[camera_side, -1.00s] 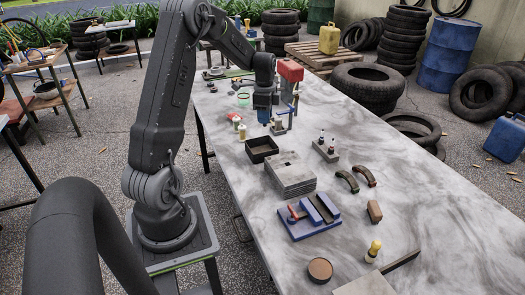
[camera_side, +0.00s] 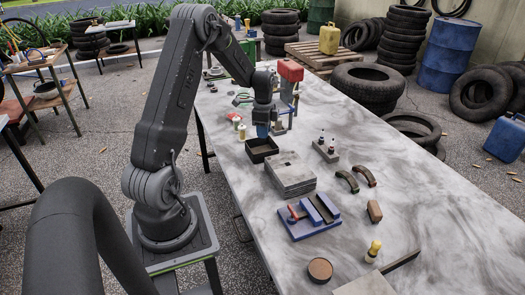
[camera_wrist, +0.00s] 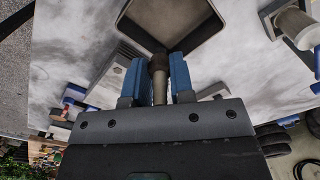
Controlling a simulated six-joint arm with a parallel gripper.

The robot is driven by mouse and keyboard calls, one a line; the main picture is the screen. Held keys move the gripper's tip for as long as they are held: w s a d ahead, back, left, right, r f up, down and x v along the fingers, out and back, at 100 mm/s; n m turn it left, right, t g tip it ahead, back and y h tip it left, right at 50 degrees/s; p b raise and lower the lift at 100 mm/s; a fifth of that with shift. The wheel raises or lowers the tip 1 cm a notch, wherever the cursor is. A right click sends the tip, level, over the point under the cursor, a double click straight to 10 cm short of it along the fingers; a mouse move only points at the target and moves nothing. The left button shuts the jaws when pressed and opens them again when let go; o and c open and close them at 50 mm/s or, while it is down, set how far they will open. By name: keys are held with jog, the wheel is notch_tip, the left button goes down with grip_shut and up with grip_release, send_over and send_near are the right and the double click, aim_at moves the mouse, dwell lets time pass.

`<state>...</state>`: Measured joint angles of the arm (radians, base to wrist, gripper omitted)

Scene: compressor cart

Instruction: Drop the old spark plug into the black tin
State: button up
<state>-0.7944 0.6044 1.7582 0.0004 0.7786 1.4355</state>
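The black tin (camera_side: 262,157) is a square open box on the table, below and slightly left of my gripper in the side view. In the wrist view the tin (camera_wrist: 128,27) lies just beyond the fingertips, its visible floor bare. My gripper (camera_side: 263,131), with blue fingers, points down near the tin's far rim. In the wrist view my gripper (camera_wrist: 159,70) is shut on the old spark plug (camera_wrist: 160,85), which has a dark brownish end and a pale shaft. In the side view the plug is hidden.
A grey block with two small upright pieces (camera_side: 327,150) stands to the right. A stacked grey plate block (camera_side: 290,175) and a blue fixture (camera_side: 309,218) lie nearer the camera. A red-topped stand (camera_side: 290,75) is behind my gripper. The table's right part is mostly clear.

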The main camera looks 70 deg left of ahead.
jog(key=o, duration=0.5)
jog(key=shift+o, duration=0.2)
jog(key=shift+r, duration=0.15)
notch_tip(320, 180, up, 13)
jog(key=shift+r, duration=0.15)
jog(key=s+d+r+n+t, duration=0.1)
jog(key=d+r, duration=0.2)
jog(key=d, duration=0.3)
jog(key=d+r+n+y, duration=0.1)
jog(key=d+r, duration=0.1)
jog(key=d, duration=0.4)
jog(key=s+d+r+n+t, duration=0.1)
jog(key=d+r, duration=0.2)
jog(key=d, duration=0.3)
jog(key=s+d+f+n+t+h, duration=0.1)
jog(key=s+d+n+t, duration=0.2)
jog(key=s+d, duration=0.9)
jog(key=d+n, duration=0.1)
jog(key=d, duration=0.2)
jog(key=shift+s+d+t, duration=0.3)
jog(key=shift+s, duration=0.05)
